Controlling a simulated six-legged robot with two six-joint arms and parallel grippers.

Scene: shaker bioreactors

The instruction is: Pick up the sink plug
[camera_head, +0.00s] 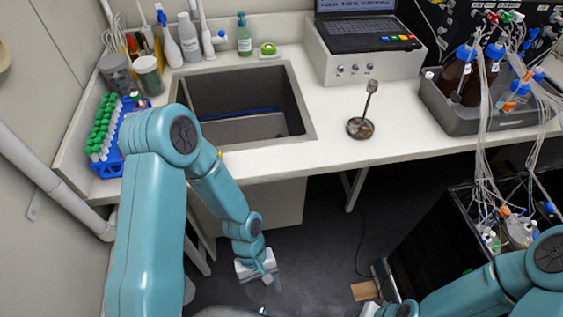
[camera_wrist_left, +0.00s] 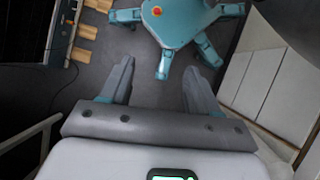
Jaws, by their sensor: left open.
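The sink plug (camera_head: 361,127) looks to be the dark, rusty round disc with an upright stem and small knob. It stands on the white counter, right of the sink. My left gripper (camera_head: 268,278) hangs low in front of the counter, below its top and well away from the plug. In the left wrist view the two fingers of this gripper (camera_wrist_left: 160,82) are spread apart with nothing between them. The plug is not in that view. My right arm comes in at the lower right; only a bit of its white end shows at the bottom edge, its fingers unclear.
The sink basin (camera_head: 240,105) is open, left of the plug. A blue tube rack (camera_head: 110,160) stands at the counter's left end. A grey box with a laptop (camera_head: 360,60) stands behind the plug, and a grey bottle tray (camera_head: 480,120) to its right. Counter around the plug is clear.

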